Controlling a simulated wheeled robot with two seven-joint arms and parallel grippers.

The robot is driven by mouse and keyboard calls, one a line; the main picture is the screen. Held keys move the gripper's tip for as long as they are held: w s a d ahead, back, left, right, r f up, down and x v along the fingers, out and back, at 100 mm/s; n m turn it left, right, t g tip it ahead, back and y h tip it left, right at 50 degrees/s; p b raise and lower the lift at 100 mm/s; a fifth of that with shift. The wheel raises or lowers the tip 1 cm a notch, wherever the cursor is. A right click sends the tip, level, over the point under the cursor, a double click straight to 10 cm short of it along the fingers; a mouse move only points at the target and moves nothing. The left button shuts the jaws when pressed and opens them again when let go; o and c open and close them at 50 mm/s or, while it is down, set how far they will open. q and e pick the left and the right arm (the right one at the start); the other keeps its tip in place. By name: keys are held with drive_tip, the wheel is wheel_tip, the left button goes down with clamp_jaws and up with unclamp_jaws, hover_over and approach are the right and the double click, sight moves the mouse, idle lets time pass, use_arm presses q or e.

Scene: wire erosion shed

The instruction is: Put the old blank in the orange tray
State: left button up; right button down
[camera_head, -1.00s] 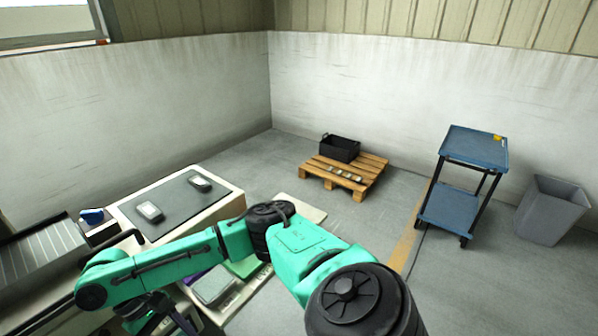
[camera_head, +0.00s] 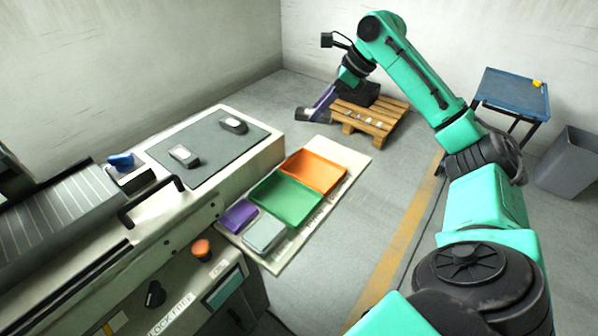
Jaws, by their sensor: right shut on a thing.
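The orange tray (camera_head: 313,172) lies on a pale board on the floor, at the far end of a row of trays, and looks empty. My right gripper (camera_head: 309,114) is beyond it, left of the wooden pallet, pointing down and left. It is shut on a small dark grey block (camera_head: 302,115); whether this is the old blank I cannot tell, as it is small and partly hidden by the jaws. Two grey blocks with pale tops, a nearer one (camera_head: 185,156) and a farther one (camera_head: 233,125), lie on the machine's dark mat. My left gripper is out of view.
The green tray (camera_head: 285,201), purple tray (camera_head: 238,215) and grey tray (camera_head: 264,234) share the board (camera_head: 350,160). The machine bench (camera_head: 262,160) stands left of them. The pallet (camera_head: 385,116) carries a black crate (camera_head: 362,92). A blue cart (camera_head: 512,92) and bin (camera_head: 572,165) stand right.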

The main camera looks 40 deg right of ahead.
drive_tip(key=shift+w+d+f+m, duration=0.1)
drive_tip(key=shift+d+m, duration=0.1)
drive_tip(key=shift+m, duration=0.1)
wheel_tip(320, 180, down, 19)
drive_tip(key=shift+d+f+b, duration=0.1)
drive_tip(key=shift+d+b, duration=0.05)
drive_tip(key=shift+b, duration=0.95)
drive_tip(key=shift+c, duration=1.7)
unclamp_jaws()
drive_tip(key=shift+s, duration=0.25)
drive_tip(key=v, duration=1.2)
